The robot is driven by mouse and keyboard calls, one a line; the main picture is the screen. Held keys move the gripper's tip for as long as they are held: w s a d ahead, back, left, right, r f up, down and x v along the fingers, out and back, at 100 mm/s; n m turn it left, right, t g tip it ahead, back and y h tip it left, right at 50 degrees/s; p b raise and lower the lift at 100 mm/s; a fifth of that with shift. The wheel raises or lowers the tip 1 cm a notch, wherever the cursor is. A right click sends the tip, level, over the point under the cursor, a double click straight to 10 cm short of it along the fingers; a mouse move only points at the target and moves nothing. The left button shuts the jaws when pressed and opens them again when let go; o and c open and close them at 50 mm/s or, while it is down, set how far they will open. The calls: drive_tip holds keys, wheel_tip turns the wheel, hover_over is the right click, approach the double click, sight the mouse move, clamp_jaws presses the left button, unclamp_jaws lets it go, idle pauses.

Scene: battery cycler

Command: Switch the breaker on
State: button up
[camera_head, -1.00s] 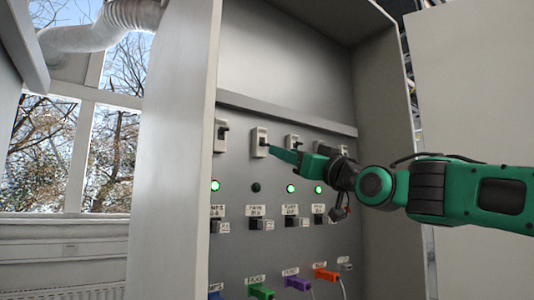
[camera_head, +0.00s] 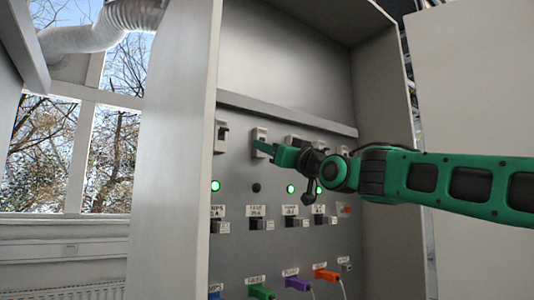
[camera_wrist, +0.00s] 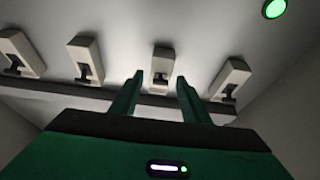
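The breaker (camera_head: 259,134) is a pale switch, second from the left in the upper row on the grey panel (camera_head: 300,170). The round lamp (camera_head: 256,188) below it is dark. My green gripper (camera_head: 263,146) is at the lower part of this breaker and hides part of its lever. In the wrist view, the two fingers of my gripper (camera_wrist: 158,88) stand apart, one on each side of the breaker (camera_wrist: 162,55), with nothing visibly held between them. I cannot tell whether the fingertips touch it.
Similar breakers stand close by to the left (camera_head: 221,135) and right (camera_head: 292,140); the lamps below them glow green. Labelled sockets and coloured plugs (camera_head: 298,284) are lower on the panel. The cabinet's side wall (camera_head: 172,170) stands at left and a ledge (camera_head: 285,112) runs above.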

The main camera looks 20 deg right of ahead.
drive_tip(key=shift+a, duration=0.1)
drive_tip(key=c, duration=0.8)
drive_tip(key=shift+s+r, duration=0.1)
drive_tip(key=shift+r, duration=0.05)
drive_tip(key=shift+s+d+r+g+h, duration=0.1)
drive_tip(key=shift+r+g+h, duration=0.3)
drive_tip(key=shift+g, duration=0.65)
drive_tip(key=shift+w+d+r+g+h, duration=0.1)
drive_tip(key=shift+r+g+h, duration=0.35)
drive_tip(key=shift+g, duration=0.65)
drive_tip(key=shift+s+d+r+g+h, duration=0.1)
drive_tip(key=shift+r+g+h, duration=0.3)
drive_tip(key=shift+g, duration=0.65)
drive_tip(key=shift+r, duration=0.2)
